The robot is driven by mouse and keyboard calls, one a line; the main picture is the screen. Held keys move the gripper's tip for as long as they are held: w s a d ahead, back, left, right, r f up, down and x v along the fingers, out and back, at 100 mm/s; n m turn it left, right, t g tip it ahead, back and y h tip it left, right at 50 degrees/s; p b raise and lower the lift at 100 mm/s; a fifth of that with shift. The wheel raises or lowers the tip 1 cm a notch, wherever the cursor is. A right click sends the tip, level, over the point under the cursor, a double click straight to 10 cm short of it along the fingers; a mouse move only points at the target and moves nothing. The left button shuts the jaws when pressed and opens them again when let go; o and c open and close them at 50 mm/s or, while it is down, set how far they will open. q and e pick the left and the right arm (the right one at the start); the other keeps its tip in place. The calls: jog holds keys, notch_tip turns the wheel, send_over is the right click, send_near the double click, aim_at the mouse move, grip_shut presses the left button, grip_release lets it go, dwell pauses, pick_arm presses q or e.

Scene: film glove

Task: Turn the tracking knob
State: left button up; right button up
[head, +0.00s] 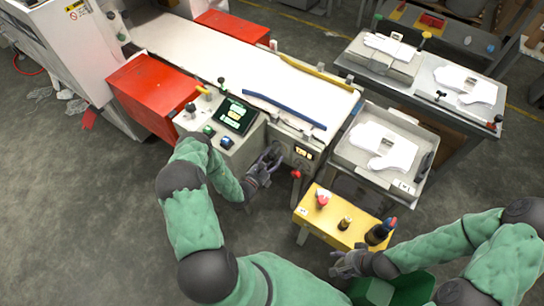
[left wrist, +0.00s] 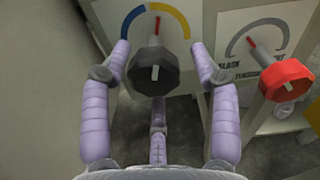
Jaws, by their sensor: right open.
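In the left wrist view, a black faceted knob (left wrist: 152,72) with a white mark sits in front of a dial plate (left wrist: 170,20) with blue and yellow arcs and a red pointer. I take it as the tracking knob. My left gripper (left wrist: 160,60) is open, its fingers on either side of the knob with gaps visible. In the head view my left gripper (head: 265,163) is at the machine's front corner and mostly hides that knob. My right gripper (head: 345,265) is open and empty near the yellow table (head: 318,222).
A red knob (left wrist: 286,80) with a slack/tension dial is close to the right of the black knob; it also shows in the head view (head: 296,174). The conveyor belt (head: 240,65) carries a blue strip and a yellow strip. A control panel (head: 236,115) is left of my gripper.

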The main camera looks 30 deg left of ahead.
pick_arm(q)
jog(key=shift+w+a+r, duration=0.1)
jog(key=shift+r, duration=0.1)
jog(key=s, duration=1.2)
jog(key=shift+a, duration=0.45)
